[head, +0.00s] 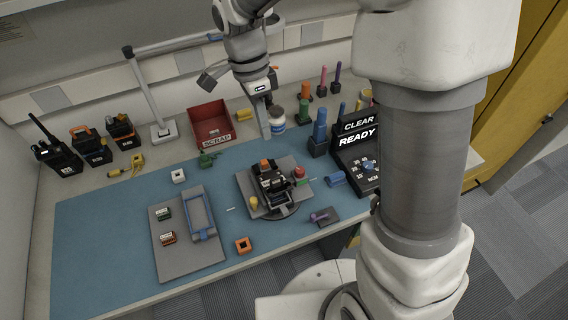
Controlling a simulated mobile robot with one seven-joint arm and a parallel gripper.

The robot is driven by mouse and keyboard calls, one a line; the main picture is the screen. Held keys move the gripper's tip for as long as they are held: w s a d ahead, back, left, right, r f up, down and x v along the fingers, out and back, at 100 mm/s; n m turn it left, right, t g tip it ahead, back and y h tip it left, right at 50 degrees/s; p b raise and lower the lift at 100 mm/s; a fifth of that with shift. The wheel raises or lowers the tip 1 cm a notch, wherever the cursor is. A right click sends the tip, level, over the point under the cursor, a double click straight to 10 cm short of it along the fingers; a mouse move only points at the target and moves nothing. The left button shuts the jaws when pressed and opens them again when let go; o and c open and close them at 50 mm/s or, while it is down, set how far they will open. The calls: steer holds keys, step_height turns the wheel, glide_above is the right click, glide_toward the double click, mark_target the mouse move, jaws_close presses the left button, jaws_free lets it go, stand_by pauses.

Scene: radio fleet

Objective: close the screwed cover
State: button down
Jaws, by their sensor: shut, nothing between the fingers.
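A black radio (272,182) with an orange top part lies in the grey fixture (246,184) at the middle of the blue mat. A small pale-edged part at its near end (280,199) may be the screwed cover; it is too small to tell whether it is open or closed. A red knob (299,171) stands at the fixture's right and a yellow knob (253,203) at its left. My gripper (265,134) is shut and empty, pointing down behind the fixture, apart from the radio, beside a white jar (277,122).
A grey tray (187,264) with a blue frame and small blocks lies left of the fixture. A red scrap bin (211,124), standing radios (57,150) and a black panel reading "READY" (357,137) edge the mat. The mat's left part (100,235) is clear.

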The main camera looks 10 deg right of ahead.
glide_toward(280, 192)
steer(key=f, duration=0.2)
steer(key=w+f, duration=0.1)
steer(key=f, duration=0.2)
steer(key=shift+w+d+f, duration=0.1)
steer(key=shift+w+f, duration=0.2)
steer(key=shift+f, duration=0.15)
steer(key=f+b, duration=0.1)
steer(key=b, duration=0.1)
steer(key=s+t+b, duration=0.1)
steer(key=b, duration=0.1)
steer(key=shift+s+d+f+t+b, duration=0.2)
steer(key=shift+f+t+b, duration=0.1)
steer(key=shift+f, duration=0.05)
steer(key=shift+s+d+f+b, duration=0.15)
steer(key=shift+s+f+b, duration=0.55)
steer(key=shift+b, duration=0.4)
steer(key=shift+s+d, duration=0.1)
steer(key=shift+f, duration=0.1)
